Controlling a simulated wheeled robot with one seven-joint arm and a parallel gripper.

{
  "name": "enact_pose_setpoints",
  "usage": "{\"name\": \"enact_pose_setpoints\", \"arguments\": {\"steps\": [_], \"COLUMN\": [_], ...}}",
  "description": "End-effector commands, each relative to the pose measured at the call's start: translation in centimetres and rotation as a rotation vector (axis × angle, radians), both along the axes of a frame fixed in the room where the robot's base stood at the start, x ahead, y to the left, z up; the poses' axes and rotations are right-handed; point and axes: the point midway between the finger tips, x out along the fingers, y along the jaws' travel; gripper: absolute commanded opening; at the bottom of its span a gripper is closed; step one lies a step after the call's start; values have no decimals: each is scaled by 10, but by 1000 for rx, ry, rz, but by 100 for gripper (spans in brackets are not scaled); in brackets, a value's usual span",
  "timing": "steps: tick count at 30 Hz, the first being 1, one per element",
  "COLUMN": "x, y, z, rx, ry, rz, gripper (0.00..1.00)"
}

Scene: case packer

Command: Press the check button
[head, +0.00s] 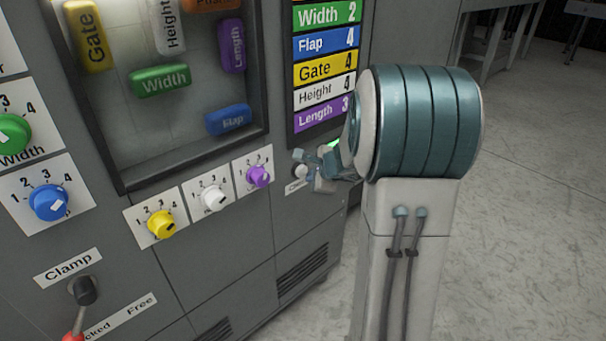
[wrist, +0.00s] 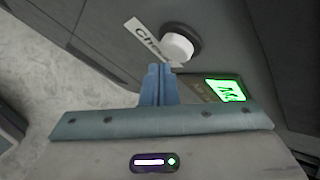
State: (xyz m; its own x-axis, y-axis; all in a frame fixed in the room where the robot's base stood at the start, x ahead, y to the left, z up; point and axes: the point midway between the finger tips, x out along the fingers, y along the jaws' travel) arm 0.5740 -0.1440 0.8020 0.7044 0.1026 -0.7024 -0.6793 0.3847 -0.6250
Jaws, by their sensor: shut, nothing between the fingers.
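The check button is a round white knob (wrist: 179,46) on the grey machine front, beside a "Check" label (wrist: 146,38) in the wrist view. In the head view the button (head: 300,171) shows just left of my gripper, with its label partly covered. My gripper (head: 318,168) is shut and empty in front of the panel. In the wrist view its blue fingertips (wrist: 157,70) are together, close to the button's lower left edge. I cannot tell whether they touch it.
A lit green display (wrist: 226,90) is near the button. Purple (head: 260,176), white (head: 214,198), yellow (head: 161,224) and blue (head: 49,202) dials line the panel. A red-handled clamp lever (head: 82,294) is at lower left. A colour list (head: 325,68) is above. Open floor lies right.

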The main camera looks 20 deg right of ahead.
Motion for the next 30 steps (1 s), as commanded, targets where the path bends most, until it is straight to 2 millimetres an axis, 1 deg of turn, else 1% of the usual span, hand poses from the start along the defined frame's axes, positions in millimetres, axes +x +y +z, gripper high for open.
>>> {"name": "enact_pose_setpoints", "arguments": {"steps": [10,24,30], "x": [-3,-44,-48], "y": [-2,-16,-18], "z": [0,-1,0], "rx": [-1,-1,1], "ry": [-1,1,0], "rz": [-1,-2,-1], "gripper": [0,0,0]}}
